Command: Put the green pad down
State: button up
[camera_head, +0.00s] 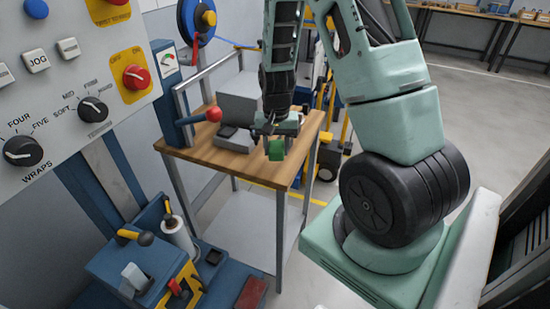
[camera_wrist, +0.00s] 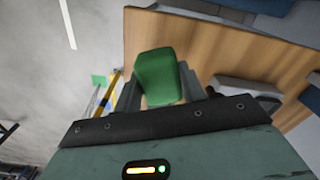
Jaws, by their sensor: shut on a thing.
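The green pad (camera_head: 277,149) is a small green block in my gripper (camera_head: 276,138), by the front right part of the wood-topped table (camera_head: 225,157). In the wrist view the pad (camera_wrist: 158,72) sits between the two grey fingers, with the wooden top (camera_wrist: 220,48) beyond it. My gripper is shut on the pad. I cannot tell how much gap there is between the pad and the wood.
A grey device (camera_head: 237,110) stands on the table left of my gripper. A lever with a red ball (camera_head: 213,114) is at the table's left edge. A control panel (camera_head: 60,90) and a blue machine (camera_head: 135,265) stand on the left. The table's front strip looks bare.

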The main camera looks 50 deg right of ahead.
aim_at(276, 167)
jog(key=shift+f, duration=2.15)
jog(key=shift+f, duration=0.2)
jog(key=o, duration=0.9)
jog(key=shift+o, duration=0.2)
jog(key=shift+r, duration=0.1)
